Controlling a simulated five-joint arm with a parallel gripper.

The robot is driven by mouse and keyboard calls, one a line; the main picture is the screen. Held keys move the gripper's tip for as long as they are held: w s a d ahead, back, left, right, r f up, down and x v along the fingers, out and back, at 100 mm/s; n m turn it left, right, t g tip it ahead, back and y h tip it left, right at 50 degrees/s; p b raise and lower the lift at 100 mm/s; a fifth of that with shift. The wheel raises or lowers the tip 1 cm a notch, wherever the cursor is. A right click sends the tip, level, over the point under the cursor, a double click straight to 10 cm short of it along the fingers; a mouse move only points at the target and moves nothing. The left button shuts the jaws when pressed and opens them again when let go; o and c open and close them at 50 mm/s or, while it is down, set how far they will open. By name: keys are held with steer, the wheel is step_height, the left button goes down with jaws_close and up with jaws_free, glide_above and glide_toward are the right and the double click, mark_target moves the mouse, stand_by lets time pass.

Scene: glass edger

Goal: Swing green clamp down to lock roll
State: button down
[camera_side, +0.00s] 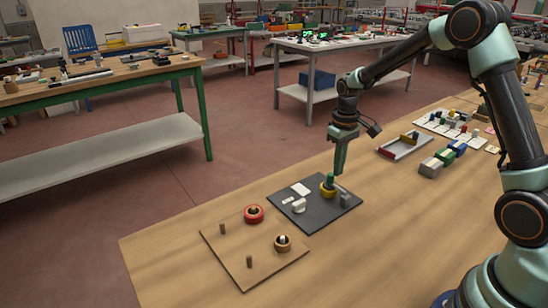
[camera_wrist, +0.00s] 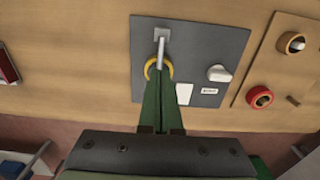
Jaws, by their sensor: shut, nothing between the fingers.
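A yellow ring-shaped roll (camera_side: 328,190) sits on the dark grey plate (camera_side: 310,218). A light grey bar (camera_wrist: 160,52) runs from a grey bracket over the roll there.
A white knob (camera_side: 298,205) and white labels are on the plate. A grey block (camera_side: 345,200) stands at its right corner. A brown board (camera_side: 245,262) in front carries pegs, a red roll (camera_side: 253,214) and a tan roll (camera_side: 282,243). Trays and blocks lie further right.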

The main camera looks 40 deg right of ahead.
mark_target(336, 185)
step_height(336, 185, up, 7)
steer(key=shift+f, duration=0.2)
stand_by(0.6)
steer(key=s+a+r+t, duration=0.2)
steer(key=s+a+r, duration=0.3)
steer(key=s, duration=0.3)
steer(key=s+a+r+t, duration=0.3)
steer(key=s+a+r, duration=0.1)
steer(key=s, duration=0.3)
steer(key=shift+s+a+r+t, duration=0.3)
steer(key=shift+s+a+r, duration=0.1)
steer(key=shift+a, duration=0.1)
stand_by(0.9)
